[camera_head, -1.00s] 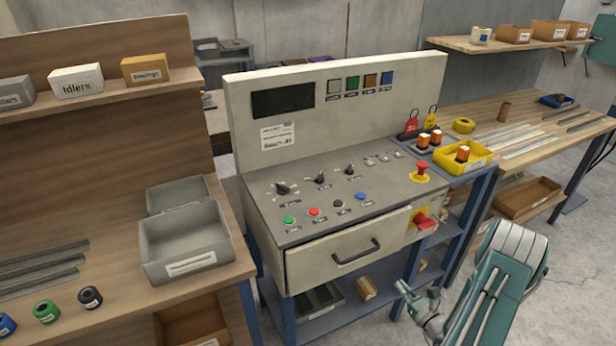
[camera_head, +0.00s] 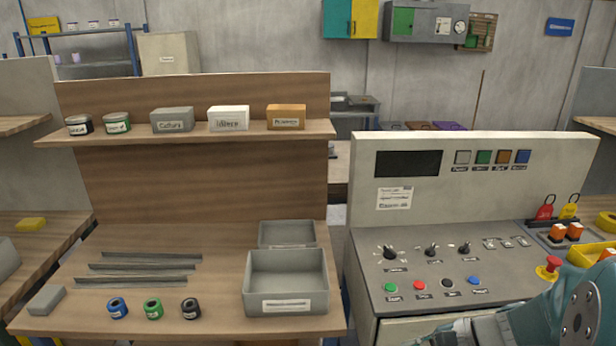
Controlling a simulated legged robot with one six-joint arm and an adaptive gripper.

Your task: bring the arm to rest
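My teal and grey arm (camera_head: 566,312) shows in the lower right corner of the head view, in front of the control panel (camera_head: 440,262). A large round joint faces the camera, and a lower link runs left along the bottom edge. The fingers of my gripper are not visible, so I cannot see whether it holds anything. The panel has a dark screen (camera_head: 408,163), several knobs and coloured buttons, and a red emergency stop (camera_head: 552,263) close to my arm.
At left stands a wooden workbench (camera_head: 215,318) with a grey open bin (camera_head: 287,280), metal strips, several tape rolls (camera_head: 153,308) and a shelf (camera_head: 190,133) of small boxes and tins. Orange-topped items (camera_head: 565,233) stand right of the panel.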

